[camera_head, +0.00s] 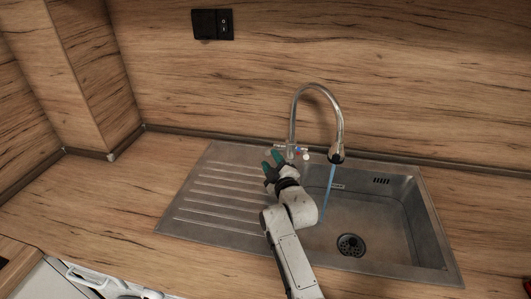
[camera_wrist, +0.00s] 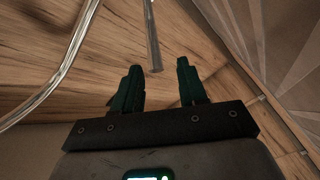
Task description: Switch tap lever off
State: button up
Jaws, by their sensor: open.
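The chrome tap (camera_head: 292,115) stands at the back edge of the sink, its spout arching over to the right. A blue stream of water (camera_head: 330,186) runs from the spout into the basin. The tap's small lever part (camera_head: 303,152), with red and blue marks, is low on the tap and partly hidden by my gripper. My gripper (camera_head: 272,157) is open, with green fingers, just left of the tap base. In the wrist view, a slim metal bar (camera_wrist: 152,38), seemingly the lever, ends ahead of the gap between my fingers (camera_wrist: 160,78). The curved chrome pipe (camera_wrist: 62,72) is at left.
The steel sink (camera_head: 432,225) has its basin at right and a ribbed drainboard (camera_head: 215,198) at left. The wooden splashback (camera_head: 420,70) rises close behind the tap. A black socket plate (camera_head: 212,24) is high on it. The counter at left is clear.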

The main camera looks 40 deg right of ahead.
jog(key=b+x, duration=0.2)
jog(key=x, duration=0.1)
jog(key=d+b+x, duration=0.1)
jog(key=b+x, duration=0.1)
jog(key=x, duration=0.1)
jog(key=shift+s+f, duration=0.15)
jog(key=shift+s, duration=0.05)
jog(key=shift+w+d, duration=0.2)
jog(key=shift+w, duration=0.3)
jog(key=shift+r, duration=0.2)
grip_shut()
